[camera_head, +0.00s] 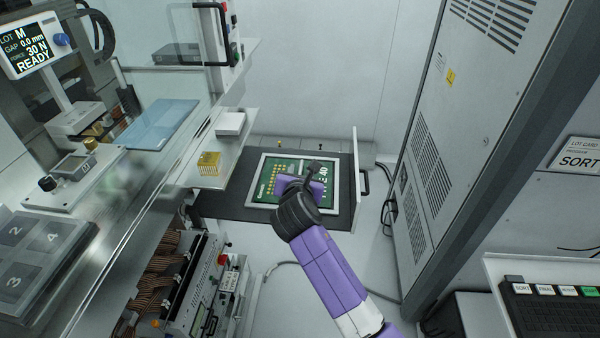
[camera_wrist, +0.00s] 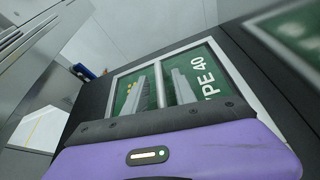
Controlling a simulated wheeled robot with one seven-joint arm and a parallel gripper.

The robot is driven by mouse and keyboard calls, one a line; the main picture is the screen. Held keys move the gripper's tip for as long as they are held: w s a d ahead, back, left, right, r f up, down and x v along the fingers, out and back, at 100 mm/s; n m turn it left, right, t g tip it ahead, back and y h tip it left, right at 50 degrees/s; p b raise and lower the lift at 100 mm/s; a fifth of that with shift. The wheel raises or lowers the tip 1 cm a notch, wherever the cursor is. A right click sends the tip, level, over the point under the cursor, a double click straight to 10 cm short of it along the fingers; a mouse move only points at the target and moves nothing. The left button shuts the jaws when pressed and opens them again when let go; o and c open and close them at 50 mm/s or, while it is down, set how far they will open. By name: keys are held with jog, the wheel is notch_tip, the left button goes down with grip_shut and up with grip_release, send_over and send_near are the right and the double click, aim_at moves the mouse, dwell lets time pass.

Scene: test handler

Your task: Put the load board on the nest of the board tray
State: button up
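The load board (camera_head: 266,184), green with a pale frame and gold contacts, lies flat on a dark pulled-out tray (camera_head: 226,206) low in the middle of the head view. The wrist view shows the board (camera_wrist: 217,80) with white lettering ending "YPE 40". My gripper (camera_head: 312,182) is over the board's middle and hides part of it. In the wrist view, my gripper (camera_wrist: 161,84) has its two grey fingers apart, with a narrow pale bar showing between them. I cannot tell whether the fingers touch the board. Any nest under the board is hidden.
The tray's upright front (camera_head: 355,180) has a dark handle. A tall grey cabinet (camera_head: 455,150) stands to its right. A shelf with a gold block (camera_head: 209,163) and white box (camera_head: 230,124) overhangs its left. A cabled unit (camera_head: 190,285) stands lower left. A blurred green panel (camera_wrist: 298,35) shows in the wrist view.

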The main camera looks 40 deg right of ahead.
jog(key=v, duration=1.2)
jog(key=shift+b, duration=0.3)
